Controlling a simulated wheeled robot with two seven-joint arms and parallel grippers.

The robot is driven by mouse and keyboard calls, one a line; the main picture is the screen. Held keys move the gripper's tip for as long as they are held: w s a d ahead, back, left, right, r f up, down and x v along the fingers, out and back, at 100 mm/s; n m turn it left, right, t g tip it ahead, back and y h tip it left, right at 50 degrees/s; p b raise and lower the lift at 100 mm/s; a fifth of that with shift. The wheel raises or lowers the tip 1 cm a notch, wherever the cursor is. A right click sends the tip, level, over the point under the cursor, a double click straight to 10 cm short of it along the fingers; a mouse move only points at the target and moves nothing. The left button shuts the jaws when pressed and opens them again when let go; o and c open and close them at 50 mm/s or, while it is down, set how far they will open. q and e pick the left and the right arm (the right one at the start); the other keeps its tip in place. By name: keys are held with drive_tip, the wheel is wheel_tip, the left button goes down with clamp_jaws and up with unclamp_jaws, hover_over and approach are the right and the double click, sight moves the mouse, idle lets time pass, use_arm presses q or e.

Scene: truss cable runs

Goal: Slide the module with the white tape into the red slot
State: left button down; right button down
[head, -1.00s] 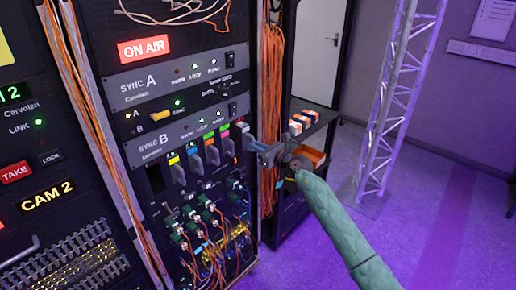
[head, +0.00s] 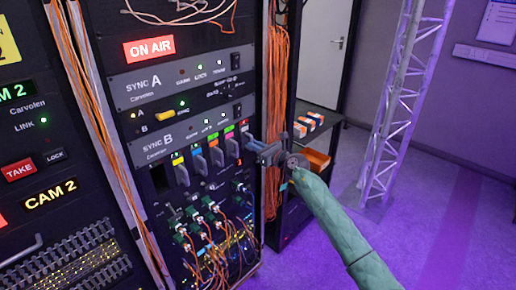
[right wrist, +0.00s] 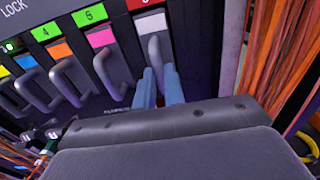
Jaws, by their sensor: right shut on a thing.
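The module with the white tape (right wrist: 150,24) shows in the right wrist view, at the right end of a row of modules with grey loop handles. Its tape sits just below the red label (right wrist: 141,3) of the red slot. My right gripper (right wrist: 160,87) is shut on this module's handle, with blue fingers on either side of it. In the head view my right gripper (head: 258,150) is at the right end of the row under SYNC B and partly hides the module. How deep the module sits in the slot I cannot tell. My left gripper is not in view.
Modules with pink tape (right wrist: 102,38) and orange tape (right wrist: 61,50) stand close to the left. Orange cables (right wrist: 268,55) hang just right of the gripper. Green connectors with cables (head: 207,217) are below the row. A truss (head: 395,110) stands farther right.

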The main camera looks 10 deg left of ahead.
drive_tip(key=shift+w+a+r, duration=0.1)
drive_tip(key=shift+w+a, duration=0.15)
drive_tip(key=c, duration=1.4)
unclamp_jaws()
drive_tip(key=shift+a, duration=0.2)
drive_tip(key=shift+d, duration=0.1)
